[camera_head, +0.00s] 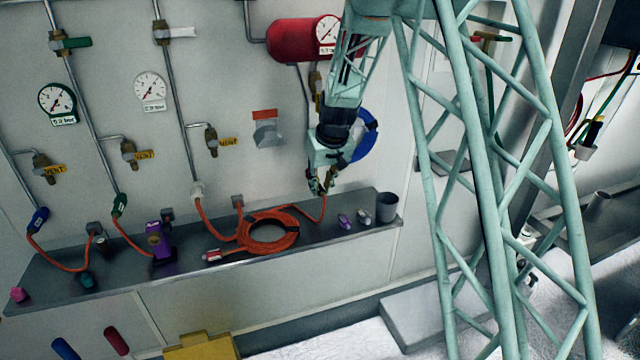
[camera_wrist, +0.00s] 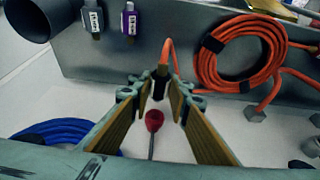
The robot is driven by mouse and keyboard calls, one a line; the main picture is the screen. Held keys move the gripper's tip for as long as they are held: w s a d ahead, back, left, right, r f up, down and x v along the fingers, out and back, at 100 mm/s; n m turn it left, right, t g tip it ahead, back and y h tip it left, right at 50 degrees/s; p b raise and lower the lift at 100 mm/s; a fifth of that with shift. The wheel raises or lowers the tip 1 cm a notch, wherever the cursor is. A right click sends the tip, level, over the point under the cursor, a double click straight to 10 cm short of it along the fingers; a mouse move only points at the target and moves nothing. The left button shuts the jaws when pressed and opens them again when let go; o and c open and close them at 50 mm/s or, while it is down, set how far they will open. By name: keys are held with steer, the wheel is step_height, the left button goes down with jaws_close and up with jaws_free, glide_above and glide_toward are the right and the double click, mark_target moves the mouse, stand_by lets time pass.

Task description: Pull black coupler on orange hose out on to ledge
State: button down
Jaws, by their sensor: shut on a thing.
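The orange hose (camera_head: 270,238) lies coiled on the grey ledge (camera_head: 330,236), and one end rises from the coil to my gripper (camera_head: 320,183) at the wall above the ledge. In the wrist view my gripper (camera_wrist: 160,92) has its yellow-padded fingers around the black coupler (camera_wrist: 160,86) at the end of the orange hose. The fingers are shut on it. The coil also shows in the wrist view (camera_wrist: 205,62), bound with black straps. The coupler is too small to make out clearly in the head view. A red-ended rod (camera_wrist: 153,122) shows between my fingers, close to the coupler.
A dark cup (camera_head: 387,207) and two small labelled pieces, one purple (camera_head: 344,221) and one silver (camera_head: 363,216), stand on the ledge right of the coil. A blue hose coil (camera_head: 366,138) hangs on the wall beside my wrist. Pipes and gauges line the wall.

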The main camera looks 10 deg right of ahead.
mark_target(325, 197)
steer(key=shift+s+d+f+g+p, duration=0.2)
steer(key=shift+s+f+g+p, duration=0.2)
steer(key=shift+s+p, duration=0.75)
steer(key=shift+s+d+f+g+p, duration=0.25)
steer(key=shift+s+f+p, duration=0.2)
steer(key=shift+p, duration=1.35)
steer(key=shift+g, duration=0.85)
steer(key=s+p, duration=0.1)
steer(key=p, duration=0.1)
steer(key=s+f+p, duration=0.1)
steer(key=s+p, duration=0.1)
steer(key=s+d+f+p, duration=0.1)
steer(key=p, duration=0.1)
steer(key=shift+s, duration=0.25)
steer(key=shift+w+a+f, duration=0.1)
steer(key=shift+w+f, duration=0.1)
steer(key=shift+w+a+f, duration=0.1)
steer(key=shift+w+f, duration=0.8)
steer(key=shift+f, duration=0.25)
steer(key=shift+w+a+f, duration=0.1)
steer(key=shift+w+f, duration=0.8)
steer(key=shift+f, duration=0.25)
steer(key=shift+f+b, duration=0.7)
steer(key=shift+f, duration=0.25)
